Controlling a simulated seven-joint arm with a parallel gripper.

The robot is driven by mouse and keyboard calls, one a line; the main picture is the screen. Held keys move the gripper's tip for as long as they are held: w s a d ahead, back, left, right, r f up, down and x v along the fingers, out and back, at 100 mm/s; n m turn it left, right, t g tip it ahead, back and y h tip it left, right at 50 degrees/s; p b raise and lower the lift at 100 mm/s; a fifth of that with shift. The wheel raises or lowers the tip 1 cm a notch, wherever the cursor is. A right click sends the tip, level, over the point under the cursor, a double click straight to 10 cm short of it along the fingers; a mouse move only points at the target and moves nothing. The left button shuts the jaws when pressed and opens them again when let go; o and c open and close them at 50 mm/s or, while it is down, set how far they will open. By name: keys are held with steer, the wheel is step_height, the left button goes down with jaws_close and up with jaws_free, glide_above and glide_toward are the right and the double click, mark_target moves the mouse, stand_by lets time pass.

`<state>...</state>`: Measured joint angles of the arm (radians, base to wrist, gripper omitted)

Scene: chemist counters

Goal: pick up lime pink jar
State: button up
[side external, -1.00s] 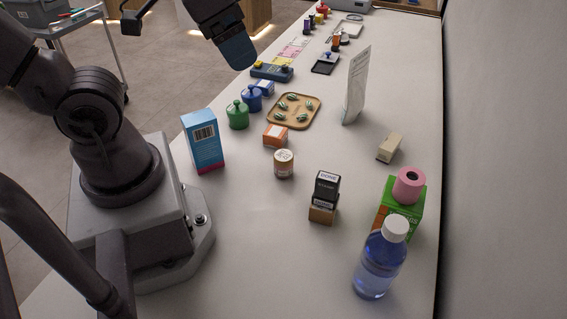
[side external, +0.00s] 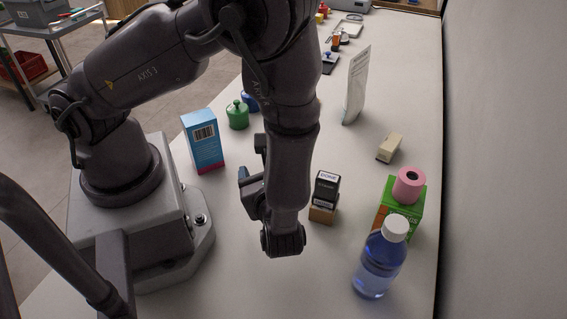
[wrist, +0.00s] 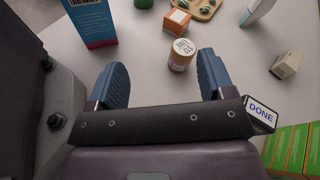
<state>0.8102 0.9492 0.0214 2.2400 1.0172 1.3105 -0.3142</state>
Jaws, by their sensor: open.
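A small round jar (wrist: 181,54) with a pale printed lid and a tan-pinkish side stands upright on the counter in the wrist view. It is the likeliest match for the lime pink jar, though I see no clear lime colour. My gripper (wrist: 163,72) is open and empty, its two blue fingers apart. The jar is just beyond the fingertips, nearer the right finger. In the side view my gripper (side external: 248,172) is low over the counter, partly behind my arm, and the jar is hidden there.
An orange-and-white box (wrist: 176,21) stands just behind the jar. A blue box (side external: 203,141) is to the left.

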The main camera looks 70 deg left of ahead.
steer(key=f+m+t, duration=0.4)
steer(key=m+t, duration=0.1)
steer(key=s+f+m+t+h, duration=0.1)
steer(key=f+m+t, duration=0.1)
steer(key=f+m, duration=0.1)
steer(key=shift+d+t, duration=0.2)
steer(key=shift+t, duration=0.1)
steer(key=x, duration=1.3)
steer(key=shift+d+f, duration=0.1)
steer(key=shift+f, duration=0.05)
steer(key=c, duration=1)
